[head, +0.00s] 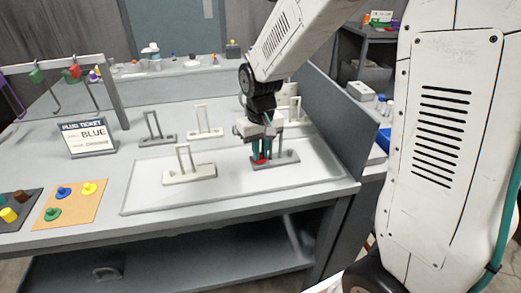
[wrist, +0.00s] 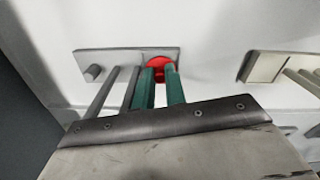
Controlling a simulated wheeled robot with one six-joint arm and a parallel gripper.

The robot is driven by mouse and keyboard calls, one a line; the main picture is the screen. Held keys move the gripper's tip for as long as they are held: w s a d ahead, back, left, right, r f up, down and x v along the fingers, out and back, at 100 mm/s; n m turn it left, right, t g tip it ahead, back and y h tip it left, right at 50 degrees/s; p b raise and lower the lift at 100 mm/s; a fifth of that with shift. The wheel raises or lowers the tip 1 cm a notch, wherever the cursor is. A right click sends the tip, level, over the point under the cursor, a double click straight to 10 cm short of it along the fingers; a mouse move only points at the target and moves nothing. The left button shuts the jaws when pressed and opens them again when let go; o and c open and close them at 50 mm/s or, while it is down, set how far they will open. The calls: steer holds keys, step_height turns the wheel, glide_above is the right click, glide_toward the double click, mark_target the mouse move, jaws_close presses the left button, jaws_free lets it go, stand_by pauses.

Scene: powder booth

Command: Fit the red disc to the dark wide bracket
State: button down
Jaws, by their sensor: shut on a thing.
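My gripper (head: 262,158) points down over the white tray at the right of the bench, its green fingers shut on the red disc (head: 261,161). In the wrist view the red disc (wrist: 160,67) shows between the green fingertips (wrist: 160,88). A dark grey bracket (head: 287,157) with a wide base and an upright loop stands below and beside the gripper. In the wrist view its base plate (wrist: 120,57) has a stub at the left end, and the disc is over the right end. The fingers partly hide the disc; I cannot tell whether it touches the plate.
A pale bracket (head: 190,174) stands left in the tray (head: 235,202). Another dark bracket (head: 157,137) and a pale one (head: 206,132) stand behind. An orange board (head: 70,212) holds coloured plugs. A grey panel (head: 340,120) bounds the right side.

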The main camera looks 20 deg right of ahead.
steer(key=shift+s+f, duration=0.2)
steer(key=shift+f, duration=0.05)
steer(key=c, duration=1.4)
jaws_free()
steer(key=shift+s+f, duration=0.1)
steer(key=shift+o, duration=0.2)
steer(key=shift+w+r, duration=0.15)
steer(key=shift+r, duration=2)
steer(key=shift+w+r, duration=0.1)
steer(key=shift+r, duration=2)
